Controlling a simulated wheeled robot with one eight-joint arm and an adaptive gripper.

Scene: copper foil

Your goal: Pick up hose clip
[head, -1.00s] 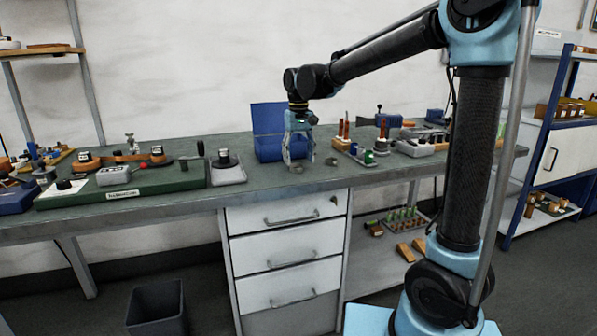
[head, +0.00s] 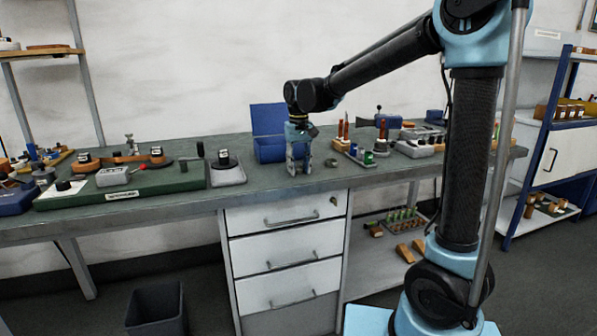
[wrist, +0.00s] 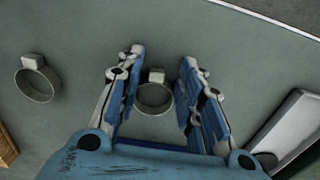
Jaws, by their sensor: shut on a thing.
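A hose clip (wrist: 155,77), a thin metal ring with a small pale housing, sits between the two fingers of my gripper (wrist: 162,60) in the wrist view. My gripper (head: 299,170) is shut on it, low over the bench top. In the head view the fingers hide this clip. A second, similar hose clip (wrist: 34,62) lies apart on the bench, to the left in the wrist view. In the head view it is just right of my gripper (head: 331,163).
An open blue bin (head: 268,150) stands behind my gripper on the green bench (head: 270,188). The bench front is clear.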

